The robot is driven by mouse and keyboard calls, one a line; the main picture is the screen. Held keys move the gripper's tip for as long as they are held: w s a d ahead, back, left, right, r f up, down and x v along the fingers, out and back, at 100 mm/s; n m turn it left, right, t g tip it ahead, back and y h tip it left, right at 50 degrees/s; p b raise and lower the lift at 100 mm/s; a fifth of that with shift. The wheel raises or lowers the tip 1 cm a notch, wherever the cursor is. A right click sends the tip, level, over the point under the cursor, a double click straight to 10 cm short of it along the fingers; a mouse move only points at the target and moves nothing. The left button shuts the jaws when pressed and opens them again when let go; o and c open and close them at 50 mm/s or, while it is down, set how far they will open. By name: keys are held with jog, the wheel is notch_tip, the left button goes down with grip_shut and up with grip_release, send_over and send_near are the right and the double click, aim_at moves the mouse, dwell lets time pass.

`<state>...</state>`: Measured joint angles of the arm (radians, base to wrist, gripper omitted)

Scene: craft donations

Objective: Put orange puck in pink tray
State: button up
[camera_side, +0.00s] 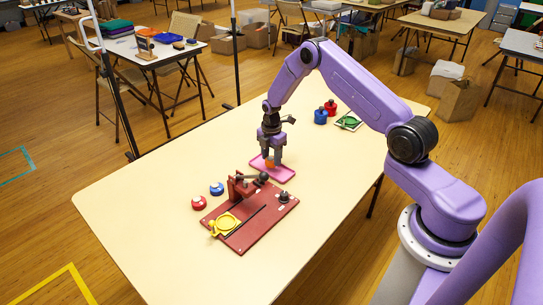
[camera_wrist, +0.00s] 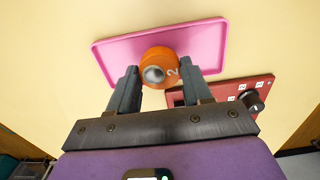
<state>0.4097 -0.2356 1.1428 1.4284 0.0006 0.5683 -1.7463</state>
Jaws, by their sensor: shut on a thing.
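The orange puck (camera_wrist: 160,65) has a grey knob on top and a white "2" on it. My gripper (camera_wrist: 152,88) is shut on the puck, with one finger on each side. The pink tray (camera_wrist: 108,55) lies flat on the table, and the puck is over it in the wrist view. In the side view my gripper (camera_side: 271,158) points down over the pink tray (camera_side: 286,175), and a bit of orange puck (camera_side: 269,164) shows between the fingers. I cannot tell whether the puck touches the tray floor.
A dark red press board (camera_side: 240,243) with a yellow ring and black knobs lies just in front of the tray. A red puck (camera_side: 198,203) and a blue puck (camera_side: 217,188) sit left of it. Blue and red containers (camera_side: 321,116) and a green item (camera_side: 349,121) stand behind.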

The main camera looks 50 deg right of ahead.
jog(key=shift+f, duration=0.85)
jog(key=o, duration=0.9)
jog(key=shift+r, duration=0.1)
jog(key=shift+r, duration=3.7)
